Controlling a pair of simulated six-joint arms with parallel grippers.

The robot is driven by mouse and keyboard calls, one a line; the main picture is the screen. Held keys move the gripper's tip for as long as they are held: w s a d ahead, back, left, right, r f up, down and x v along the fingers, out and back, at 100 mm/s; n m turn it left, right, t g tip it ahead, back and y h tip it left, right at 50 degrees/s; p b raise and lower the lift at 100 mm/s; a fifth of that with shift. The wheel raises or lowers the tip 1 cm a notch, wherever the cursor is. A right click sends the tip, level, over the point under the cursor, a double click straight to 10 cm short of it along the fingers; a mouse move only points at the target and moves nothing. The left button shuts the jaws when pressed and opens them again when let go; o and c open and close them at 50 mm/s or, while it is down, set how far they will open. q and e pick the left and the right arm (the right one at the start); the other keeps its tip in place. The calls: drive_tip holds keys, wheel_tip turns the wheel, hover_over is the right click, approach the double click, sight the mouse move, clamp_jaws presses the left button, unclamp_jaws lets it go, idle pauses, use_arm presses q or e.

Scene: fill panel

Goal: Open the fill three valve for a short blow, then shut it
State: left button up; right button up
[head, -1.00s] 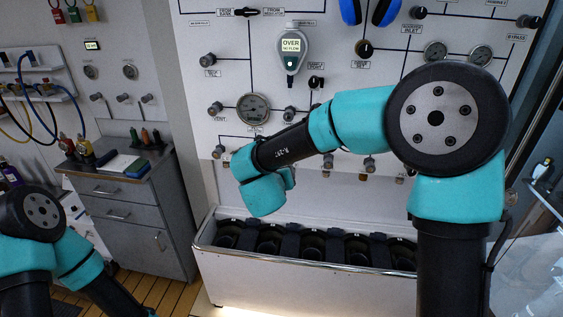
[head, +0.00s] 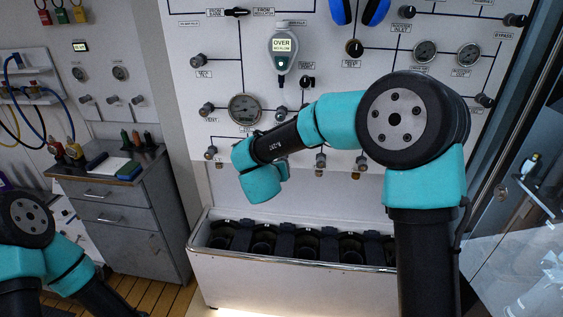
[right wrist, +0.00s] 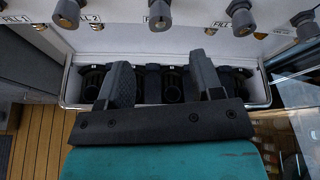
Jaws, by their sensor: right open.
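The fill three valve (right wrist: 160,14) appears to be the middle dark knob along the top of the right wrist view; its label is mostly hidden. In the head view it seems covered by my right arm. My right gripper (right wrist: 164,82) is open, its two fingers apart with nothing between them. The fingers lie below the knob in the picture, roughly to either side of it, and do not touch it. In the head view my right gripper is hidden behind the arm. Only part of my left arm shows at the lower left; its gripper is out of frame.
Other fill knobs flank it, such as the fill two knob (right wrist: 68,12) and another knob (right wrist: 240,15) to the right. A white fill station (head: 285,282) with dark cylinder slots stands below the panel. A drawer cabinet (head: 120,220) stands left.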

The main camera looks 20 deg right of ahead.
drive_tip(key=x, duration=1.1)
drive_tip(key=shift+c, duration=0.3)
drive_tip(key=c, duration=0.9)
drive_tip(key=shift+o, duration=0.2)
